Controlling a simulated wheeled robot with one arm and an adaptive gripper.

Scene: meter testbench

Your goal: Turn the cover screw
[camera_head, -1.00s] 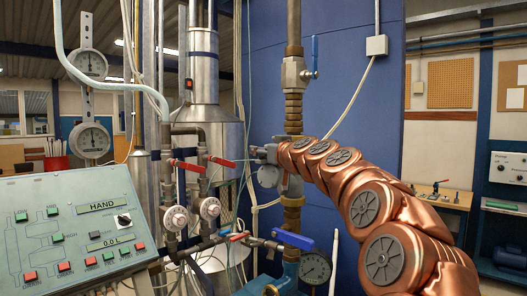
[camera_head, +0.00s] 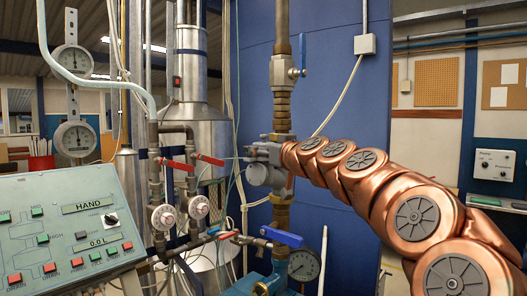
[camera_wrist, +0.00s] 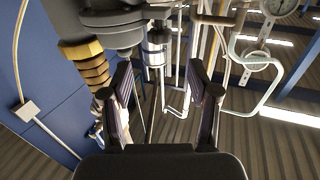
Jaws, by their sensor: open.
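A grey meter body (camera_head: 258,174) sits on the vertical brass pipe (camera_head: 282,112) in the head view. It also fills the upper part of the wrist view (camera_wrist: 112,30). I cannot clearly pick out the cover screw. A small metal cylinder (camera_wrist: 154,50) hangs beside the meter in the wrist view, above the gap between my fingers. My gripper (camera_wrist: 163,88) is open, with its two dark fingers spread and nothing seen between them. In the head view, my copper arm reaches in from the right to the meter, and the gripper there is hard to separate from it.
A control console (camera_head: 75,235) stands at lower left. Red-handled valves (camera_head: 178,164), a blue lever (camera_head: 282,236) and a pressure gauge (camera_head: 304,265) crowd the pipework. A blue panel (camera_head: 330,70) stands behind. Brass fittings (camera_wrist: 88,68) are close left of my fingers in the wrist view.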

